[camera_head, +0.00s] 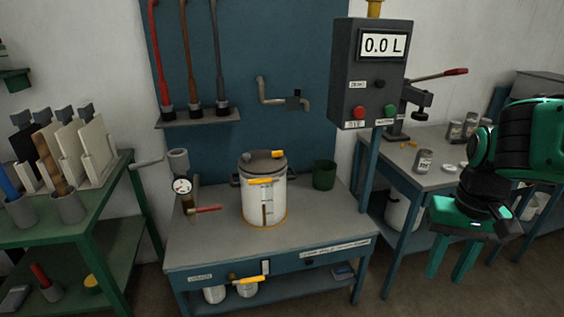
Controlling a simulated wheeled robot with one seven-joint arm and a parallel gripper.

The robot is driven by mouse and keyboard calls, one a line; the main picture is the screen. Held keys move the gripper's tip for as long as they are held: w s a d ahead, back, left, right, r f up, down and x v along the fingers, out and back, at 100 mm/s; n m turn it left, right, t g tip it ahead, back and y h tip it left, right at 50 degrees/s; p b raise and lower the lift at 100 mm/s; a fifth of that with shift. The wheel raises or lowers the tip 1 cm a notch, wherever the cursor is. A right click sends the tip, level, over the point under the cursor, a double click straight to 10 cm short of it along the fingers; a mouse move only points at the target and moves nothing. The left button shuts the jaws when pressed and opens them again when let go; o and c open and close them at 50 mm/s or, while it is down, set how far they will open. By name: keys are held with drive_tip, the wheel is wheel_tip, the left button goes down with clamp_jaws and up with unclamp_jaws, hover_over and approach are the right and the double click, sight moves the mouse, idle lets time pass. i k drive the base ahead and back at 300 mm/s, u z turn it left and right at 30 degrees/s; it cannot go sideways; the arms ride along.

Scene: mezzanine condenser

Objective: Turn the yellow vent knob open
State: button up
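A white cylindrical vessel (264,202) with a dark lid stands on the middle bench. A small yellow knob (278,154) sits on the lid's right side. A second yellow handle (259,181) crosses the vessel's upper front. My gripper (447,277) is at the right, well away from the vessel, pointing down. Its two green fingers are apart with nothing between them.
A grey control box (371,73) reading 0.0 L stands on a blue post right of the vessel. A gauge (182,186) and red lever (206,209) stand left of it. A dark green cup (324,175) is at its right. The bench front is clear.

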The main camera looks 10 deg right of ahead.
sight(277, 154)
drive_tip(key=k, duration=0.55)
drive_tip(key=u, duration=0.85)
drive_tip(key=i, duration=1.85)
drive_tip(key=z, duration=0.8)
drive_tip(key=i, duration=0.35)
drive_tip(key=z, duration=0.1)
